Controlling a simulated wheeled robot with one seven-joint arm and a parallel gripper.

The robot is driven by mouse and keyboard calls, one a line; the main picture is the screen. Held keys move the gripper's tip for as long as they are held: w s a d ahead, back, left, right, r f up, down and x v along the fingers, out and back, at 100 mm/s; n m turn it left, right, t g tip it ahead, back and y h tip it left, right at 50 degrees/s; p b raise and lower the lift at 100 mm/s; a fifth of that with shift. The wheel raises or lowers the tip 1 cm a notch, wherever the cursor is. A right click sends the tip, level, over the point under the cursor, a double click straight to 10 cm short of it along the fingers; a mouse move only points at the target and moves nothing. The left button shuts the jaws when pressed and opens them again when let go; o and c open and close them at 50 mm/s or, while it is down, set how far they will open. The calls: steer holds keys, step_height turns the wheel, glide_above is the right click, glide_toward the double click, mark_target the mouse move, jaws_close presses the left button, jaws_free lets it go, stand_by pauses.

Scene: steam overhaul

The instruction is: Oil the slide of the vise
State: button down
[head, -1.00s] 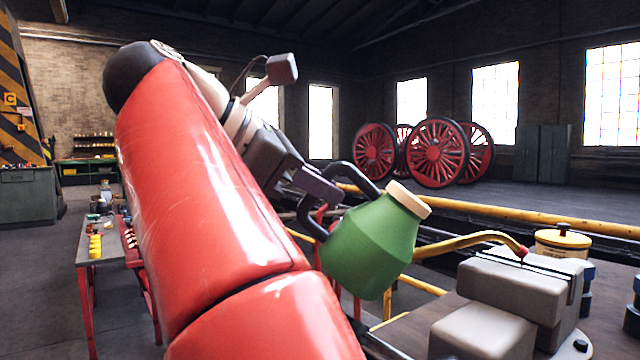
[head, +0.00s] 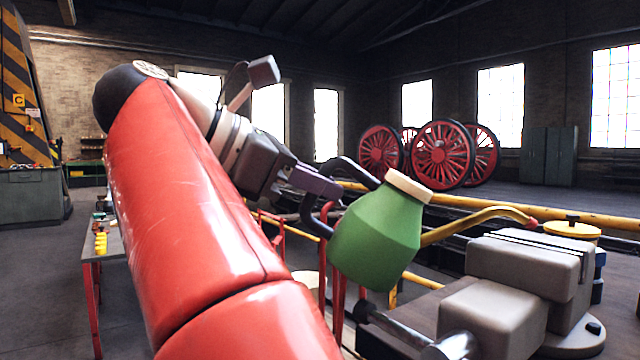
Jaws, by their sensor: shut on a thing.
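My gripper (head: 318,188) is shut on the dark handle of the green oil can (head: 378,238). The can has a cream cap and is held up in the air, tilted to the right. Its long yellow spout (head: 470,226) ends in a red tip (head: 532,223). In the picture the tip shows just above the back of the vise (head: 525,265); I cannot tell whether it touches. The vise is grey, with blocky jaws, and sits at the lower right. A shiny metal rod (head: 395,325) shows at its front left. My arm hides much of the left side.
A yellow-lidded container (head: 572,230) stands behind the vise. A yellow rail (head: 600,231) runs behind the bench. A small table (head: 112,245) with yellow items stands at the left. Red spoked wheels (head: 440,153) stand far back.

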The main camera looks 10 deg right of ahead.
steer(key=shift+r, duration=0.1)
steer(key=shift+r+p, duration=2.2)
steer(key=shift+r, duration=0.1)
steer(key=shift+a+f+h+b, duration=0.1)
steer(key=shift+f+h+b, duration=0.15)
steer(key=shift+h+b, duration=0.25)
steer(key=shift+w+f+n+h+b, duration=0.1)
steer(key=shift+f+n+h+b, duration=0.45)
steer(key=shift+b, duration=0.7)
steer(key=shift+f+h+b, duration=0.25)
steer(key=shift+f+b, duration=0.3)
steer(key=shift+b, duration=0.35)
steer(key=shift+f+n+h+b, duration=0.25)
steer(key=shift+f+h+b, duration=0.15)
steer(key=shift+b, duration=0.7)
steer(key=shift+r, duration=0.15)
